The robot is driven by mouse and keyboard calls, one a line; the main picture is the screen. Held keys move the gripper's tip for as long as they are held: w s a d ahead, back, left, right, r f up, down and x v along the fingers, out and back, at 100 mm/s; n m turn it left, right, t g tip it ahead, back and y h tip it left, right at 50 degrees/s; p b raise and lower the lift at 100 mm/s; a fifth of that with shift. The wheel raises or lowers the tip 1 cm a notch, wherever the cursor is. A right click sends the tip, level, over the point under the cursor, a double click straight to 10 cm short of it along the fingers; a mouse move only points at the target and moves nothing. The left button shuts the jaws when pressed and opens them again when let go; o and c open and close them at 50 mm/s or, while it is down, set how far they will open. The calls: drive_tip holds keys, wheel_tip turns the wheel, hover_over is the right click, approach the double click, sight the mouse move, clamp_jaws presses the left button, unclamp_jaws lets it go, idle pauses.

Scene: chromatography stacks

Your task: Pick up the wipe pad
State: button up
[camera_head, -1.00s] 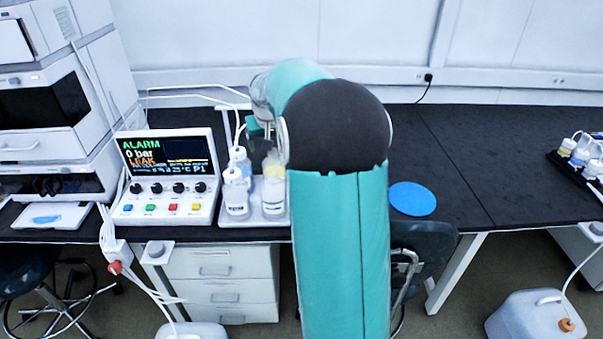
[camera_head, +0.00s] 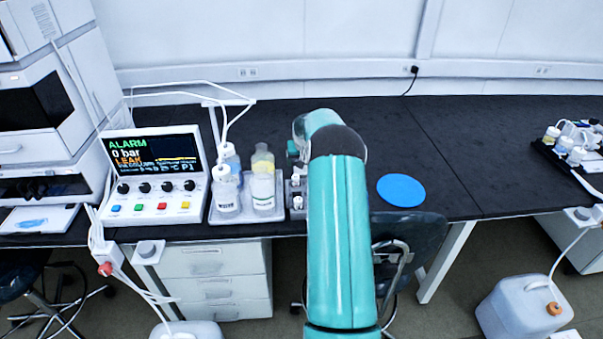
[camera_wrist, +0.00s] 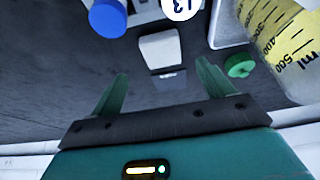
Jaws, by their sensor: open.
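A small pale, squarish block with a dark grey strip along one edge (camera_wrist: 160,50) lies on the dark bench in the wrist view. It may be the wipe pad, but I cannot tell for sure. My gripper (camera_wrist: 161,76) is open, its two green fingers apart with nothing between them. The pale block shows just beyond the fingertips, roughly in line with the gap. In the head view my arm hides most of the gripper, and I cannot make out the pad there.
Bottles (camera_head: 228,195) stand in a tray left of my arm. A measuring bottle (camera_wrist: 290,45), green cap (camera_wrist: 240,65) and blue cap (camera_wrist: 108,18) are near the gripper. The alarm console (camera_head: 155,175) is further left. A blue disc (camera_head: 401,190) lies right, with bare bench beyond.

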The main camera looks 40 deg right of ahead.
sight(301, 172)
drive_tip(key=shift+x, duration=3.1)
drive_tip(key=shift+w+a, duration=0.1)
drive_tip(key=shift+w, duration=0.05)
drive_tip(key=c, duration=1.1)
